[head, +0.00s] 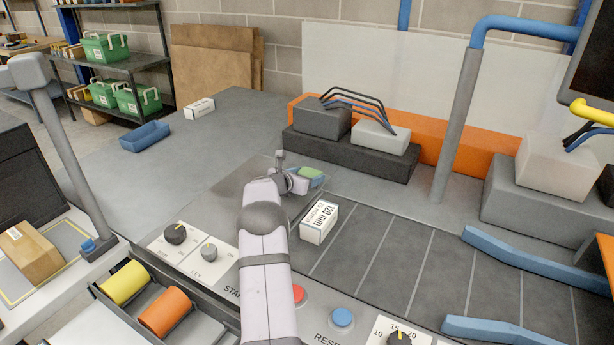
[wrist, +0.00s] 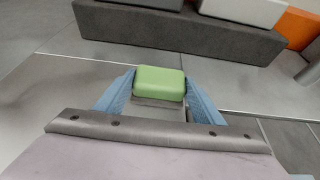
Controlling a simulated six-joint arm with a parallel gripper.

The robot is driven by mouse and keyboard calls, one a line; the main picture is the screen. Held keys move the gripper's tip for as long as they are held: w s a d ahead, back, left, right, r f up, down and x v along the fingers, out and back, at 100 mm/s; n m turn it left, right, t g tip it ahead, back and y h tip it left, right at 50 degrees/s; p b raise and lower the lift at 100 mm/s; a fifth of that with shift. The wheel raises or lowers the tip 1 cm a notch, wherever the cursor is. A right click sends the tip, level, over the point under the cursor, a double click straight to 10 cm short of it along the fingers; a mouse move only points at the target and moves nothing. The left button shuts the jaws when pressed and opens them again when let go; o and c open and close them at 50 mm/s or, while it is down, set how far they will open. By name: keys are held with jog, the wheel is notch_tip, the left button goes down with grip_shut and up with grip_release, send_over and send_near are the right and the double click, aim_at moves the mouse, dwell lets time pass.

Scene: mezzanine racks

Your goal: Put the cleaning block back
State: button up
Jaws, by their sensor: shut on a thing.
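The cleaning block, as I take it, is a light green block (wrist: 159,82) with rounded edges. In the wrist view my gripper (wrist: 158,92) is shut on it, with one blue finger at each side. In the head view my gripper (head: 303,179) is past the front panel, over the grey surface, and the green block (head: 309,172) shows partly at its tip. I cannot tell whether the block touches the surface below it.
A blue tray (head: 145,136) and a white box (head: 199,108) sit at the far left. A labelled white box (head: 319,222) stands close to my gripper's right. A dark plinth (head: 348,153) with grey blocks is behind it. The grey surface to the left is clear.

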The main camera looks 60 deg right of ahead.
jog(key=o, duration=1.1)
jog(key=shift+r, duration=0.15)
jog(key=shift+v, duration=0.9)
jog(key=b+v, duration=0.2)
jog(key=v, duration=0.8)
jog(key=shift+a+b, duration=0.15)
jog(key=shift+b, duration=0.15)
